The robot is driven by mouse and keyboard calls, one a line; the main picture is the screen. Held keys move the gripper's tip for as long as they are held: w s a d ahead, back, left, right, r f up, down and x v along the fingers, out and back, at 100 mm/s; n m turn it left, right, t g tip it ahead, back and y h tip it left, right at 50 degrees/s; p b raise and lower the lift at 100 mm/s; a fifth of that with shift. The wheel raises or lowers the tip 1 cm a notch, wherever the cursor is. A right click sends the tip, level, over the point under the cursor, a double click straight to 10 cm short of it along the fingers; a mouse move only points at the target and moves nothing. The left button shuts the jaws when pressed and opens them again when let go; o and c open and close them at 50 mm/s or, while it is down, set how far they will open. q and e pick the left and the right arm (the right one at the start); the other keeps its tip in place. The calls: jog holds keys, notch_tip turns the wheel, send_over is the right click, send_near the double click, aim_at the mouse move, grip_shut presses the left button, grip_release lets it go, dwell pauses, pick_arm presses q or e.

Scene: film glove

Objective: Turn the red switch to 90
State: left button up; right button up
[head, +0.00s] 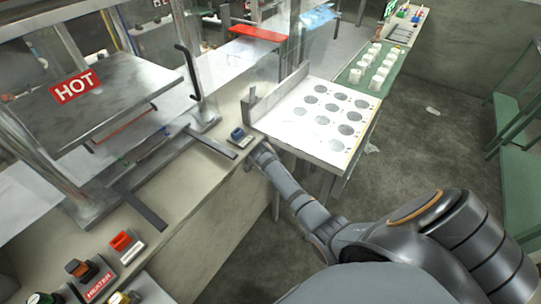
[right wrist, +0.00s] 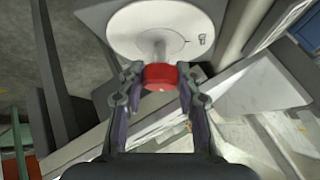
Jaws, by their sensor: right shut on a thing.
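In the right wrist view the red switch (right wrist: 161,78) is a short red knob on a pale stem. It stands out from a round white dial plate (right wrist: 135,22) that has a small dark mark near its right edge; I cannot read the mark. My right gripper (right wrist: 159,72) is shut on the red knob, one fingertip on each side. In the head view my right gripper (head: 258,151) reaches the counter's front edge, and the red switch cannot be made out there. My left gripper is not in view.
A blue-topped block (head: 238,136) sits on the counter (head: 205,165) close to my right gripper. A white board with grey discs (head: 315,140) lies just beyond. A plate marked HOT (head: 110,95) and red-orange switch (head: 121,242) are at left. Floor at right is mostly clear.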

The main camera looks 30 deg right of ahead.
jog(key=o, duration=1.2)
jog(key=shift+c, duration=0.2)
jog(key=v, duration=1.2)
jog(key=shift+f, duration=0.1)
